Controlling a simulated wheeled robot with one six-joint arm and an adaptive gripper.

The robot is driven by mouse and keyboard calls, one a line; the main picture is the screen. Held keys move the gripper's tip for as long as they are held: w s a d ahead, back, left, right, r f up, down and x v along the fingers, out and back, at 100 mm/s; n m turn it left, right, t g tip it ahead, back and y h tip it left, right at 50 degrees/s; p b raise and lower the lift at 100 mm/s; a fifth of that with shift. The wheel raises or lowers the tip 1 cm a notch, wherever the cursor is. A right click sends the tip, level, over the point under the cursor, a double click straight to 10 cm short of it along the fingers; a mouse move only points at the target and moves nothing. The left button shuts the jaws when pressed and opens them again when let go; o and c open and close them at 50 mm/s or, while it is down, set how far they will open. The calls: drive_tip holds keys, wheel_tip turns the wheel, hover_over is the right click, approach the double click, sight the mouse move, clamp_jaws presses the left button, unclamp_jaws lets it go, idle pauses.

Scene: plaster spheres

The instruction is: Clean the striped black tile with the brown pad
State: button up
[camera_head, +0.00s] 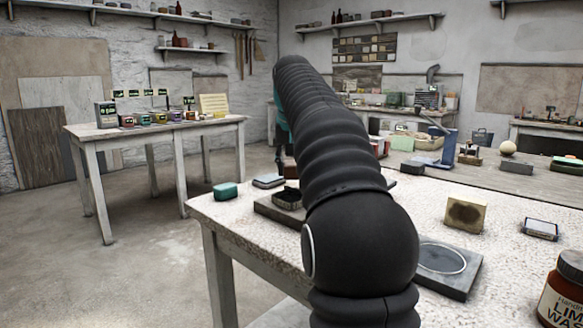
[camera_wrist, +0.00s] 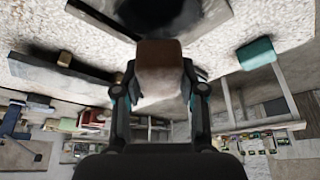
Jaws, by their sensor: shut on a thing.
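My gripper (camera_wrist: 160,88) is shut on a brown pad (camera_wrist: 160,62), seen in the wrist view with a finger on each side. In the head view my arm hides the pad. A grey slab with a black patch (camera_wrist: 165,12) lies beyond the pad in the wrist view; I cannot tell whether they touch. In the head view a dark slab (camera_head: 268,210) with a small black piece (camera_head: 288,197) lies left of my arm. A dark tile with a pale ring (camera_head: 455,281) lies to its right, partly hidden. I cannot make out clear stripes on any tile.
A teal block (camera_head: 225,190) sits at the left table edge. A tan block with a dark stain (camera_head: 466,213), a small framed pad (camera_head: 540,229) and a brown jar (camera_head: 565,290) stand on the right. Speckled tabletop lies bare between them.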

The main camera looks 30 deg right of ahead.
drive_tip(key=shift+r, duration=2)
